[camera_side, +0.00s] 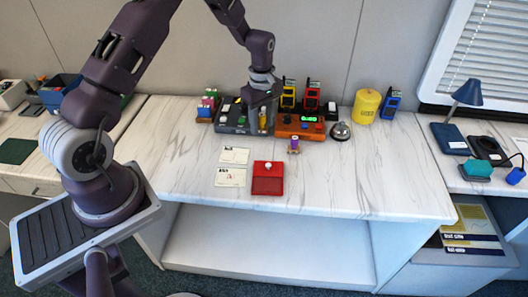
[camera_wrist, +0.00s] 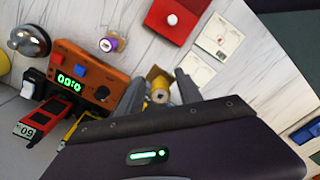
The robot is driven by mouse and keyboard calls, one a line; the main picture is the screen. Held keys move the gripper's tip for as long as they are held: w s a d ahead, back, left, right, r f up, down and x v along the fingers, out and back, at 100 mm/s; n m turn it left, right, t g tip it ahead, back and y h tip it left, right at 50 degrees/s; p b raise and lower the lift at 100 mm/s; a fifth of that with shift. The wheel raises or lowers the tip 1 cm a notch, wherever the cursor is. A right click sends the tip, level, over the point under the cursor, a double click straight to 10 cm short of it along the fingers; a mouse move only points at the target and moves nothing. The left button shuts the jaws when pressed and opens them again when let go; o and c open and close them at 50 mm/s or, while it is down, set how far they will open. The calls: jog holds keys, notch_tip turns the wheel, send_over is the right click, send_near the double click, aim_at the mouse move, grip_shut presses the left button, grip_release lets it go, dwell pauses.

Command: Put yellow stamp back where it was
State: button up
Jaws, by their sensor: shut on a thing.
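My gripper (camera_wrist: 160,92) points down and is shut on the yellow stamp (camera_wrist: 160,94), which shows between the two fingers in the wrist view. In the side view my gripper (camera_side: 263,112) is at the back of the desk, between a dark grey box (camera_side: 230,120) and an orange timer box (camera_side: 300,126). The yellow stamp (camera_side: 263,122) shows only as a small patch there. I cannot tell whether its bottom touches anything. A purple-topped stamp (camera_side: 294,146) stands on the desk in front of the orange box; it also shows in the wrist view (camera_wrist: 109,43).
A red pad (camera_side: 267,184) and two cards (camera_side: 234,155) lie in front. A bell (camera_side: 341,131), a yellow canister (camera_side: 367,106) and a blue device (camera_side: 390,105) stand right. Red (camera_side: 312,97) and yellow (camera_side: 288,95) devices stand behind the orange box. The front desk is clear.

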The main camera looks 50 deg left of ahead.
aim_at(268, 150)
jog(key=f, duration=0.3)
jog(key=w+f, duration=0.1)
jog(key=f, duration=0.2)
jog(key=w+f, duration=0.1)
jog(key=f, duration=0.2)
jog(key=shift+w, duration=0.15)
jog(key=shift+f, duration=0.1)
jog(key=o, duration=1)
jog(key=shift+o, duration=0.2)
